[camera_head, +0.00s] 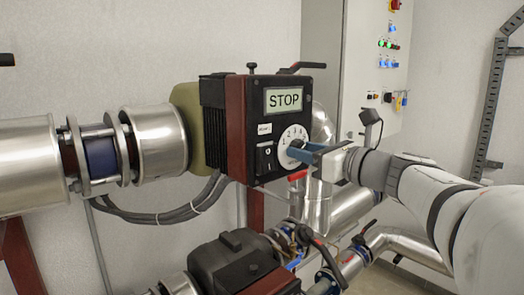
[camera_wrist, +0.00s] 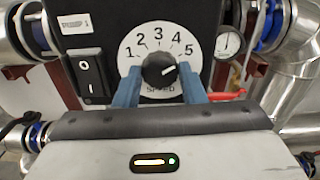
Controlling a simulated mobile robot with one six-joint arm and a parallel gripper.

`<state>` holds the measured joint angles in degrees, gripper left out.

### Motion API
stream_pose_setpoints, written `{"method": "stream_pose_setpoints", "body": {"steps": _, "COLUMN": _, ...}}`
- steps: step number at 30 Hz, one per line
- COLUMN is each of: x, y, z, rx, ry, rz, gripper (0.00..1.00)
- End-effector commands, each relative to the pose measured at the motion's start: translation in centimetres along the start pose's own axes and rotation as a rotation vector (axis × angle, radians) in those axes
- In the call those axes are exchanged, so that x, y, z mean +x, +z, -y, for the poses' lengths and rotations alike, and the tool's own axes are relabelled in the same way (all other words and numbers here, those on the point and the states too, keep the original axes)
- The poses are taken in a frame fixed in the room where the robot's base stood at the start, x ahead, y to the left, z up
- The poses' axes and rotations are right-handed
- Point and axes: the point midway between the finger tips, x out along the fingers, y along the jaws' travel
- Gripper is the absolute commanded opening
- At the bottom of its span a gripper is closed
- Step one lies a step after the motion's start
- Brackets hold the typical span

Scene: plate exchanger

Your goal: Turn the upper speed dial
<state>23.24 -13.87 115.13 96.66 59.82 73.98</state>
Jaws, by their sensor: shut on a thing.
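The upper speed dial is a black knob (camera_wrist: 158,70) on a white round scale (camera_wrist: 158,44) marked 1 to 5, with "SPEED" below. Its white pointer line aims up and right, roughly toward the 5. In the head view the scale (camera_head: 294,136) sits on the front of the black pump control box (camera_head: 270,105), under a display reading "STOP". My gripper (camera_wrist: 158,78) has its blue fingers on either side of the knob and is shut on it. In the head view my gripper (camera_head: 298,151) reaches in from the right and hides part of the knob.
A black rocker switch (camera_wrist: 88,76) marked 0 and I is left of the dial. A red-handled valve (camera_head: 297,176) is close below my gripper. A second pump (camera_head: 235,265) and silver pipes lie lower. A grey cabinet (camera_head: 365,70) stands behind.

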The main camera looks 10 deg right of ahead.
Motion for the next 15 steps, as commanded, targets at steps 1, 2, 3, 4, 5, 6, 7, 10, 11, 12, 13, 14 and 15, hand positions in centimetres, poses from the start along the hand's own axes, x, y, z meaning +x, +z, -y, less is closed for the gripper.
{"method": "stream_pose_setpoints", "body": {"steps": 1, "x": 0.0, "y": 0.0, "z": -0.01, "rx": 0.0, "ry": 0.0, "rz": 0.0, "gripper": 0.14}}
{"method": "stream_pose_setpoints", "body": {"steps": 2, "x": 0.0, "y": 0.0, "z": -0.01, "rx": 0.0, "ry": 0.0, "rz": 0.0, "gripper": 0.14}}
{"method": "stream_pose_setpoints", "body": {"steps": 3, "x": 0.01, "y": -0.01, "z": -0.02, "rx": -0.001, "ry": 0.0, "rz": 0.0, "gripper": 0.14}}
{"method": "stream_pose_setpoints", "body": {"steps": 4, "x": 0.01, "y": -0.03, "z": -0.02, "rx": -0.002, "ry": 0.0, "rz": 0.0, "gripper": 0.14}}
{"method": "stream_pose_setpoints", "body": {"steps": 5, "x": 0.01, "y": -0.05, "z": -0.02, "rx": -0.005, "ry": 0.0, "rz": 0.0, "gripper": 0.14}}
{"method": "stream_pose_setpoints", "body": {"steps": 6, "x": 0.01, "y": -0.1, "z": -0.03, "rx": -0.01, "ry": 0.0, "rz": 0.0, "gripper": 0.14}}
{"method": "stream_pose_setpoints", "body": {"steps": 7, "x": 0.01, "y": -0.14, "z": -0.03, "rx": -0.016, "ry": 0.0, "rz": 0.0, "gripper": 0.14}}
{"method": "stream_pose_setpoints", "body": {"steps": 10, "x": 0.02, "y": -0.29, "z": -0.04, "rx": -0.047, "ry": 0.001, "rz": 0.001, "gripper": 0.14}}
{"method": "stream_pose_setpoints", "body": {"steps": 11, "x": 0.02, "y": -0.33, "z": -0.04, "rx": -0.06, "ry": 0.001, "rz": 0.001, "gripper": 0.14}}
{"method": "stream_pose_setpoints", "body": {"steps": 12, "x": 0.03, "y": -0.39, "z": -0.04, "rx": -0.08, "ry": 0.001, "rz": 0.001, "gripper": 0.14}}
{"method": "stream_pose_setpoints", "body": {"steps": 13, "x": 0.03, "y": -0.45, "z": -0.05, "rx": -0.097, "ry": 0.001, "rz": 0.0, "gripper": 0.14}}
{"method": "stream_pose_setpoints", "body": {"steps": 14, "x": 0.03, "y": -0.5, "z": -0.05, "rx": -0.114, "ry": 0.001, "rz": 0.001, "gripper": 0.14}}
{"method": "stream_pose_setpoints", "body": {"steps": 15, "x": 0.03, "y": -0.51, "z": -0.04, "rx": -0.14, "ry": 0.001, "rz": 0.001, "gripper": 0.14}}
